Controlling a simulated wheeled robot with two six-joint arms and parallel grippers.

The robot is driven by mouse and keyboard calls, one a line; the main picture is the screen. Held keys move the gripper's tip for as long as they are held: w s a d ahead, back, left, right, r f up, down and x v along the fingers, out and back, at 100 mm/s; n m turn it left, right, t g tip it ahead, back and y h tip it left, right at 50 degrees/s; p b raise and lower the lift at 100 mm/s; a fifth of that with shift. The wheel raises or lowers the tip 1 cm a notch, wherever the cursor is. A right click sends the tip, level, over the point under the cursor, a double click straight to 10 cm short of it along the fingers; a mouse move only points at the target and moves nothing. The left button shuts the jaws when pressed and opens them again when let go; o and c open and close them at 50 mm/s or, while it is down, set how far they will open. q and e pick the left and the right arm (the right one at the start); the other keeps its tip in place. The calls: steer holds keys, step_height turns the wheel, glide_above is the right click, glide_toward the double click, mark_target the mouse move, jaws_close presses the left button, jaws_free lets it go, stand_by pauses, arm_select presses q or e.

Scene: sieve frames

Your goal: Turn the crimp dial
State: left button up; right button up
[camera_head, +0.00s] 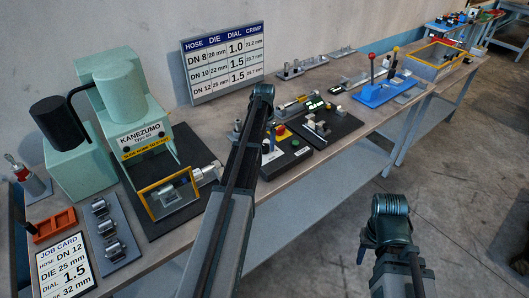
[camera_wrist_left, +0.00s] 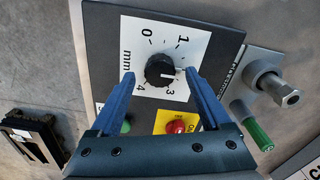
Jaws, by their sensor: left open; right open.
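The crimp dial is a black round knob (camera_wrist_left: 160,70) on a white plate marked in mm, with 0, 1, 3 and 4 readable. A pale mark on the knob faces right, towards the part of the scale behind a finger. My left gripper (camera_wrist_left: 159,75) is open, with one blue finger on each side of the knob; I cannot tell if they touch it. In the head view my left arm (camera_head: 240,160) reaches over the control box and hides the dial. My right gripper (camera_head: 364,246) is mostly hidden behind its wrist, low right, away from the bench.
The job card (camera_head: 66,264) reads DN 12, die 25 mm, dial 1.5. A chart (camera_head: 225,62) stands behind. The green KANEZUMO press (camera_head: 128,110) is left of my arm. A red button (camera_wrist_left: 176,127) and a green-handled part (camera_wrist_left: 250,125) lie near the dial.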

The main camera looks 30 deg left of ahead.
arm_select(q)
steer(key=shift+f+b, duration=0.45)
steer(key=shift+f, duration=0.4)
jaws_close()
